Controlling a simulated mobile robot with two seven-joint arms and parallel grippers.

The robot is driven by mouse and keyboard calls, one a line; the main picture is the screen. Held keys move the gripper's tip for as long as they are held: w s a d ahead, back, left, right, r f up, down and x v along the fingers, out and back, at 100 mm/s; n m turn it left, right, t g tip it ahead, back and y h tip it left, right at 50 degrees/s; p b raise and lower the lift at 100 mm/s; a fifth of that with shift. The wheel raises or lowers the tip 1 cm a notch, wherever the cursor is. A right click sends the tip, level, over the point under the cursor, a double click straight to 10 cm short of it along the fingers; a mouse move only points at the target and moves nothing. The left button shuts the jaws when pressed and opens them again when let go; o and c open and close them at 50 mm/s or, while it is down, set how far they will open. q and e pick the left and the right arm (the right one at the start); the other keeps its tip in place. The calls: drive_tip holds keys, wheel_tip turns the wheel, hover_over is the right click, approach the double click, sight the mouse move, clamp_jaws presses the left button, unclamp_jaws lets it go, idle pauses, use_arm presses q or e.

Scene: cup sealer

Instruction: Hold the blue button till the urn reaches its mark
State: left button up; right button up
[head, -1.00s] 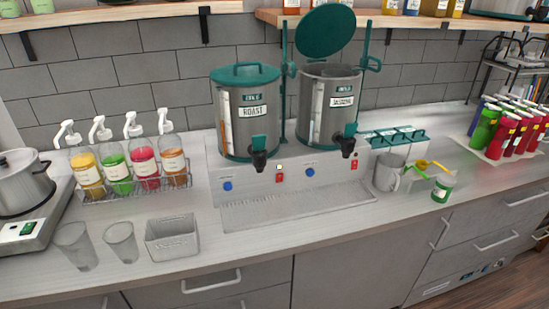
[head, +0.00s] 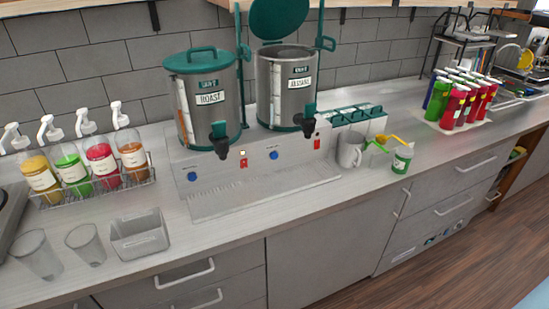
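Two steel urns stand on a grey machine base (head: 215,200) at the back of the counter. The left urn (head: 190,115), labelled ROAST, has its green lid on. The right urn (head: 270,85) has its green lid (head: 280,18) raised. Each has a black tap and a sight strip on its left side; the marks are too small to read. One blue button (head: 192,177) is on the base front below the left urn. Another blue button (head: 274,155) is below the right urn. Red switches show beside them. Neither gripper is in view.
Syrup pump bottles (head: 103,165) in a wire rack, two clear cups (head: 86,244) and a grey bin (head: 139,234) stand at left. A grey pitcher (head: 349,150) and a green-labelled jar (head: 402,158) stand right of the base. Colored bottles (head: 459,104) stand further right. The counter front is clear.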

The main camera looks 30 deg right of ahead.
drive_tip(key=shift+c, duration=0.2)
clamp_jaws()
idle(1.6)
